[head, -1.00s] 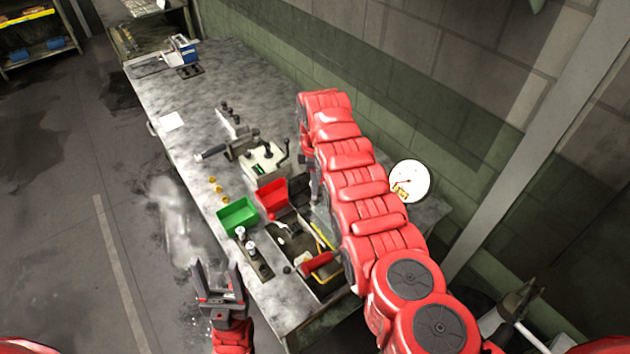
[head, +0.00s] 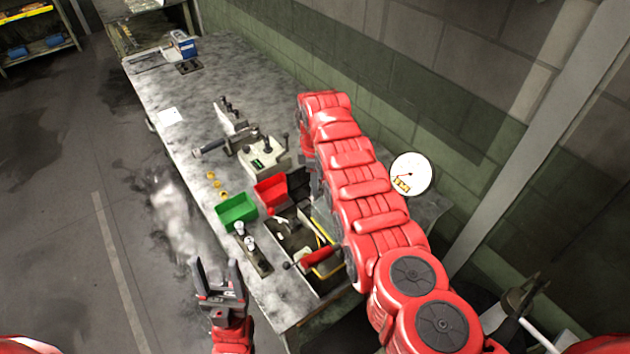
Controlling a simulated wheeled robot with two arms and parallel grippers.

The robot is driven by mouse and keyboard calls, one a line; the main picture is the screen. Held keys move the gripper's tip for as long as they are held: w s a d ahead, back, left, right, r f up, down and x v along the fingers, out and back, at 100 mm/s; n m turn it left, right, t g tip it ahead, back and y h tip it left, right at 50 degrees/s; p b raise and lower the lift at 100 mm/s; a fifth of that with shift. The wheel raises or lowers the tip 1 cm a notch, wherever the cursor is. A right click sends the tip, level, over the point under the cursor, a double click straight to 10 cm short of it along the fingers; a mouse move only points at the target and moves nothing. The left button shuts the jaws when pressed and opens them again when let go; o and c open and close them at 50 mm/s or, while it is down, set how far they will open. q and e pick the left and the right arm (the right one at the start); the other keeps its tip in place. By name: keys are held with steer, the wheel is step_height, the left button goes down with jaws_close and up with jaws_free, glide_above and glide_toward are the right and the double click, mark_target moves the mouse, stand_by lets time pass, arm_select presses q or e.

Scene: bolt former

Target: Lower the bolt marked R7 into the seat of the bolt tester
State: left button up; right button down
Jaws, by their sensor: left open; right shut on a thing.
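My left gripper (head: 218,275) is open and empty, fingers pointing up, in front of the bench's near left edge. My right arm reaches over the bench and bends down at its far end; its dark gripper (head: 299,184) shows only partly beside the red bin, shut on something. The held thing is hidden, and no R7 mark can be read.
A red bin (head: 271,190) and a green bin (head: 237,210) stand side by side. A dark rack with silver-topped bolts (head: 250,243), a tool tray with a red handle (head: 318,256), brass rings (head: 213,182) and a round gauge (head: 411,172) are near.

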steer(key=shift+f+b, duration=1.15)
steer(key=shift+f, duration=0.4)
steer(key=c, duration=0.6)
jaws_free()
steer(key=shift+o, duration=0.2)
steer(key=shift+r+b, duration=0.3)
steer(key=shift+r, duration=0.1)
step_height(320, 180, up, 10)
steer(key=b, duration=0.3)
steer(key=shift+r+b, duration=0.2)
steer(key=shift+b, duration=0.2)
step_height(320, 180, up, 6)
steer(key=p, duration=0.5)
steer(key=shift+r+p, duration=0.15)
steer(key=shift+p, duration=0.2)
